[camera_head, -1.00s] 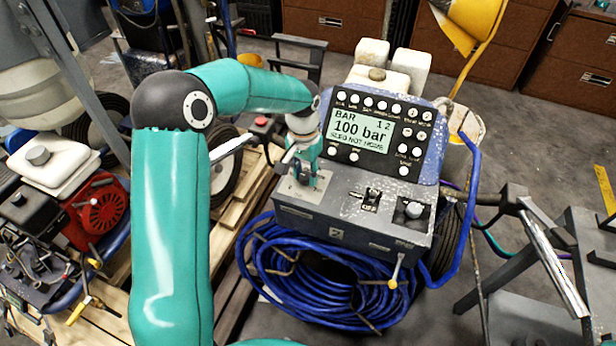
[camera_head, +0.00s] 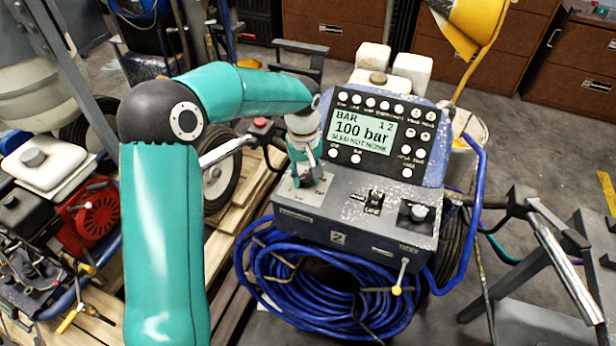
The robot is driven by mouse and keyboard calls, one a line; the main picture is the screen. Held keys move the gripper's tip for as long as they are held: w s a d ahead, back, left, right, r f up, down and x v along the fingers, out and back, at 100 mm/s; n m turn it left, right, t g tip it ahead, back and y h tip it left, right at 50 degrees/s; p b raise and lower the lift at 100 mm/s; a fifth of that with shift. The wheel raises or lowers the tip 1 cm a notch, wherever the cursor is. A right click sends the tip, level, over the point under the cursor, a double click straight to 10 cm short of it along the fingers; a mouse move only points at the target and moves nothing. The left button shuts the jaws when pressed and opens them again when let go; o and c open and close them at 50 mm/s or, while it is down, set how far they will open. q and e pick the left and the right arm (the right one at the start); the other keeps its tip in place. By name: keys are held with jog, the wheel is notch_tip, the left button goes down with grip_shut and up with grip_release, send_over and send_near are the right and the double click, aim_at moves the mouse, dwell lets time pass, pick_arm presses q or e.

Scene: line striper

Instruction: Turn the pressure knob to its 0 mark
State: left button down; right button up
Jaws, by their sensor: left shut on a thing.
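The line striper's grey control console (camera_head: 345,235) stands in the middle, with a screen (camera_head: 362,132) reading "BAR" and "100 bar". My left gripper (camera_head: 309,180) points down at a pale plate on the console's left side. It is shut on a small control there, which I take to be the pressure knob; the fingers hide most of it, so its pointer and 0 mark cannot be read. Another dark knob with a light top (camera_head: 418,212) sits on the console's right, and a black switch (camera_head: 375,200) lies between them. My right gripper is not in view.
A coiled blue hose (camera_head: 330,290) hangs below the console. A red engine (camera_head: 95,212) and wooden pallets (camera_head: 235,240) are on the left. A grey stand with a shiny bar (camera_head: 560,255) is on the right. White containers (camera_head: 410,70) stand behind the screen.

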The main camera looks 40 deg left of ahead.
aim_at(305, 177)
pick_arm(q)
jog(key=shift+w+r+n, duration=0.2)
jog(key=shift+n, duration=0.1)
jog(key=c, duration=1)
grip_release()
jog(key=shift+o, duration=1.2)
jog(key=shift+f, duration=0.1)
jog(key=shift+s, duration=0.1)
notch_tip(305, 177, up, 12)
jog(key=shift+s, duration=0.15)
jog(key=shift+a+f, duration=0.1)
